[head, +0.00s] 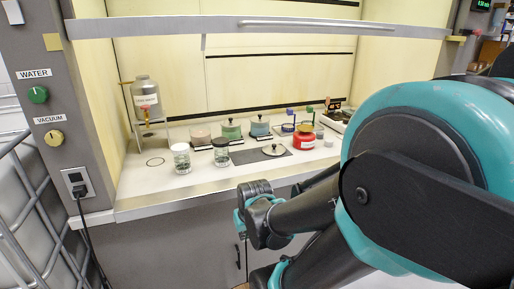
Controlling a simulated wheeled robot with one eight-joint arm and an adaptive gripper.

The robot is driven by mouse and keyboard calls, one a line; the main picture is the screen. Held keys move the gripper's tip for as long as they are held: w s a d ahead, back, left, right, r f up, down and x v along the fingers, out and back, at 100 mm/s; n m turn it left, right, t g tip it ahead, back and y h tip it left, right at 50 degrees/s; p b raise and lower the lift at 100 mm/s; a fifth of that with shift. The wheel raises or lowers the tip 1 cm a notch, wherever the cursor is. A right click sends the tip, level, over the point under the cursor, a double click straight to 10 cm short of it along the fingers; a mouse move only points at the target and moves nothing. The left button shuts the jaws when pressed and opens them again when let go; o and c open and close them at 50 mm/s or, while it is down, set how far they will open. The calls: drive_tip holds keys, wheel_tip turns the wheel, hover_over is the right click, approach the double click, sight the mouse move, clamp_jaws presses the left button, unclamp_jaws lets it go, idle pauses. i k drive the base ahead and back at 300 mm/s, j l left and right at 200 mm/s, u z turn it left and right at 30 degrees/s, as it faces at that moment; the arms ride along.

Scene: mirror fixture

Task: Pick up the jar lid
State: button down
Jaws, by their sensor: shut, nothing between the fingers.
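A pale round lid with a dark knob (274,149) lies flat on a grey mat (245,157) on the worktop of the fume hood, right of centre. I take it to be the jar lid. Two clear glass jars stand left of it: one with a pale top (181,158) and dark contents, and one with a dark rim (221,153) at the mat's left end. My arm's dark and teal links fill the right and reach in front of the cabinet, below the worktop's front edge. I cannot make out my gripper's fingers. Nothing of my arm visibly touches the lid.
A red container (304,137) stands right of the lid. Several lidded pots, including a green one (231,130), stand behind. A metal dispenser (146,100) is at the back left. The raised sash (260,26) crosses above. The front worktop (215,185) is clear.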

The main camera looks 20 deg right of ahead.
sight(274, 149)
drive_tip(key=i+j+z, duration=0.2)
drive_tip(key=z, duration=0.6)
